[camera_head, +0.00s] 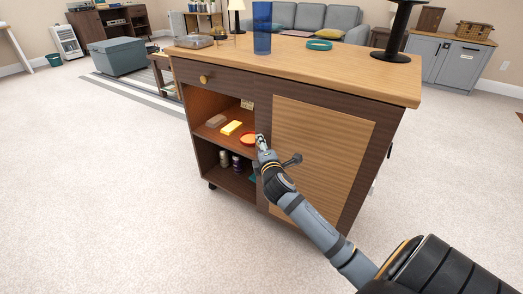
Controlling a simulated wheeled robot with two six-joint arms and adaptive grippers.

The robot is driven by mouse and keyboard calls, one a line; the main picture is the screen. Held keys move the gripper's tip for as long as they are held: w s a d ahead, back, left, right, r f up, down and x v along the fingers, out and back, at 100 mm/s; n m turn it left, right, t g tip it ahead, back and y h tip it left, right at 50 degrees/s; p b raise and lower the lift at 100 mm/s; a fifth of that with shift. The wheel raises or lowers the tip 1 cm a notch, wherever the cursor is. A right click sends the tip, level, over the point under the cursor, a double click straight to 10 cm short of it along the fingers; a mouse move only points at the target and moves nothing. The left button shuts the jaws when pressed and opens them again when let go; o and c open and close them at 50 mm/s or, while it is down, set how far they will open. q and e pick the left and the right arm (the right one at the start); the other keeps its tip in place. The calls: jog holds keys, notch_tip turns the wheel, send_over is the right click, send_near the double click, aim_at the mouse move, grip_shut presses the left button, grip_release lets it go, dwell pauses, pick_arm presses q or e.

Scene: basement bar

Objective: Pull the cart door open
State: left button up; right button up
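The wooden cart (233,90) stands in front of me, with a light panelled door (325,150) on its right side. The door looks shut, flush with the cart's front. My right gripper (262,142) is at the door's left edge, beside the open shelves. Its fingers are small and overlap the edge, so I cannot tell whether they are open, shut or touching. A dark bar with a rounded end (292,160) sticks out beside the gripper; I cannot tell whether it belongs to the door. No other door handle shows clearly. My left gripper is out of view.
A drawer with a brass knob (204,79) is above shelves holding an orange bowl (249,139), a yellow block (231,128) and cans. Carpet around the cart is clear.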

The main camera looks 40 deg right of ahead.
jog(key=shift+w, duration=0.1)
grip_shut()
jog(key=shift+a, duration=0.1)
dwell(0.5)
